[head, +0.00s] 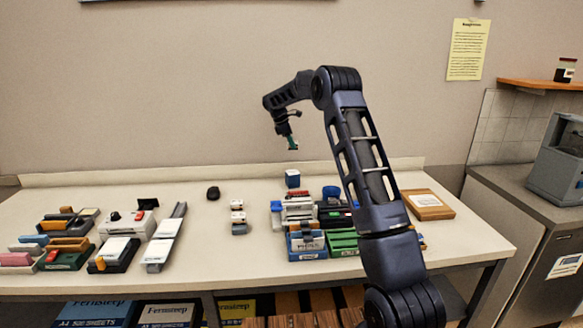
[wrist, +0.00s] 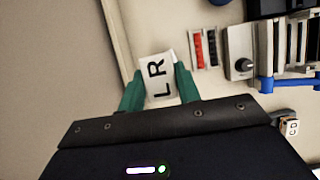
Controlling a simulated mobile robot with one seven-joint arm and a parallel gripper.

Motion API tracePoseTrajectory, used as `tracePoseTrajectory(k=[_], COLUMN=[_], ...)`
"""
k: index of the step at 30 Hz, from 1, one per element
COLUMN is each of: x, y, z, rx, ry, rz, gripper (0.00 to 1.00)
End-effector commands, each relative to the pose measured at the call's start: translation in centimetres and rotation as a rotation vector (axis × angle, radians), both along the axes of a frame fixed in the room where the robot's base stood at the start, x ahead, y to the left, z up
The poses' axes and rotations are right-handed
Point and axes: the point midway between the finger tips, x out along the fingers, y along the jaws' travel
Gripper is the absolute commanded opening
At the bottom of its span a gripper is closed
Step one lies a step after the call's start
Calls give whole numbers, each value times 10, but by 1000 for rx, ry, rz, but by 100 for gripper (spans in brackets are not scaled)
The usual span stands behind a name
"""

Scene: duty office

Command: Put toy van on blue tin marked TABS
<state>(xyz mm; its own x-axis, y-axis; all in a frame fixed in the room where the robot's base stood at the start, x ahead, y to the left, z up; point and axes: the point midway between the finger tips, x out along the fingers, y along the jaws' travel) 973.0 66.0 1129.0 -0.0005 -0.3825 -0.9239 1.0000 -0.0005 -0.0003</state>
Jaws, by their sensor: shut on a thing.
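My gripper (head: 292,142) is raised above the back of the table. Its green fingers (wrist: 158,84) are closed around a white piece (wrist: 157,75) lettered L R in the wrist view. I cannot tell whether this piece is the toy van. A small blue box or tin (head: 292,181) stands at the back of the table, below my gripper and apart from it; no TABS marking is readable on it. A larger blue box (head: 306,246) with a white label is at the front of the middle group; its lettering is blurred.
A blue mug (head: 331,193), a red strip (head: 297,194) and a green box (head: 343,240) crowd the middle group. Small blocks (head: 238,218) and a dark mouse-like thing (head: 213,193) stand to its left. Bare tabletop lies back left.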

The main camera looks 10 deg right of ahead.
Motion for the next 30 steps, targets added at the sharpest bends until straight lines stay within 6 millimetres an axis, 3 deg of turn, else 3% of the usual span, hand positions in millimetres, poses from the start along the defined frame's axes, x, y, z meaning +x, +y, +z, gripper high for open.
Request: tracePoseTrajectory(k=[3, 7, 17, 25, 30], x=[0, 0, 0, 0, 0], y=[0, 0, 0, 0, 0], z=[-26, -47, -69, -110, -117], rx=[-1, -1, -1, -1, 0], ry=[3, 0, 0, 1, -1], rz=[1, 1, 1, 1, 0], gripper=[11, 11, 11, 11, 11])
